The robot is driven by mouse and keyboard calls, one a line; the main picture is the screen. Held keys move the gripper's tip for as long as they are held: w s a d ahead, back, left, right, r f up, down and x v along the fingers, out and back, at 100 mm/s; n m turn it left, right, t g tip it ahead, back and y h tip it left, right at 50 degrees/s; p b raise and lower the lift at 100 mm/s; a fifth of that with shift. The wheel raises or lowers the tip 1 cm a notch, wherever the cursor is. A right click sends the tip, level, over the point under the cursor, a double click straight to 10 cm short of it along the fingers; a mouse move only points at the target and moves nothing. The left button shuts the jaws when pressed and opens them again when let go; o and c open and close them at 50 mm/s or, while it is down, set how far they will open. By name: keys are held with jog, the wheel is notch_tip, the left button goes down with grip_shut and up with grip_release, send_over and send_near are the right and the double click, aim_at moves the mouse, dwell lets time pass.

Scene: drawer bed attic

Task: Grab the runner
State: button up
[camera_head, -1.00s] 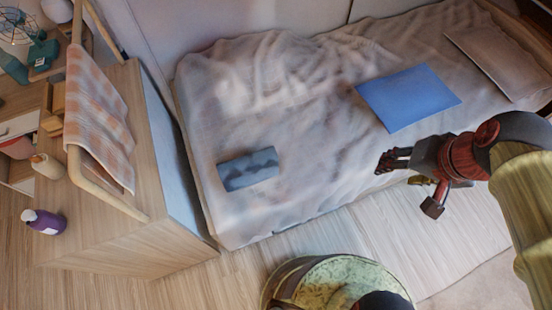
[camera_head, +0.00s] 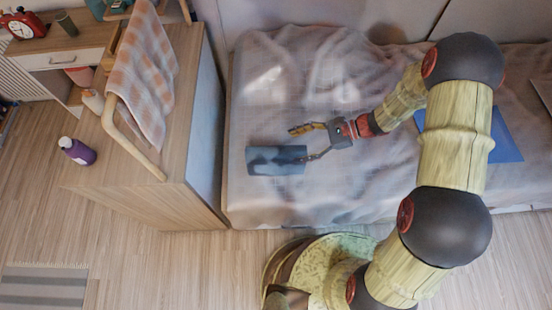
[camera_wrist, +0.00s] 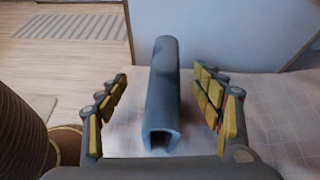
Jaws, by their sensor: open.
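The runner (camera_head: 275,160) appears to be the blue-grey piece with a dark wavy band, lying on the bed's left part. In the wrist view the runner (camera_wrist: 164,92) is a long grey piece with an inverted-U near end, lengthwise between my fingers. My gripper (camera_head: 298,145) is open at its right end; one finger overlaps that end in the head view. In the wrist view my gripper (camera_wrist: 160,78) has a finger on each side, with gaps visible. I cannot tell how far the fingertips are above the bed.
The bed (camera_head: 340,195) has a crumpled pale checked cover. A blue flat item (camera_head: 505,145) lies farther right, partly behind my arm. A striped rug (camera_head: 45,287) lies on the floor.

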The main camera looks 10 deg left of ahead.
aim_at(276, 153)
jog(key=f, duration=0.1)
jog(key=a+f+m, duration=0.1)
jog(key=f, duration=0.1)
jog(key=shift+f+y, duration=0.15)
jog(key=shift+y, duration=0.15)
jog(key=b+x, duration=0.1)
jog(key=x, duration=0.1)
jog(key=b+x, duration=0.1)
jog(key=x, duration=0.2)
jog(key=f+b+x, duration=0.1)
jog(key=x, duration=0.1)
jog(key=shift+w+a, duration=0.2)
jog(key=shift+w, duration=0.1)
jog(key=c, duration=0.3)
jog(key=c, duration=1.4)
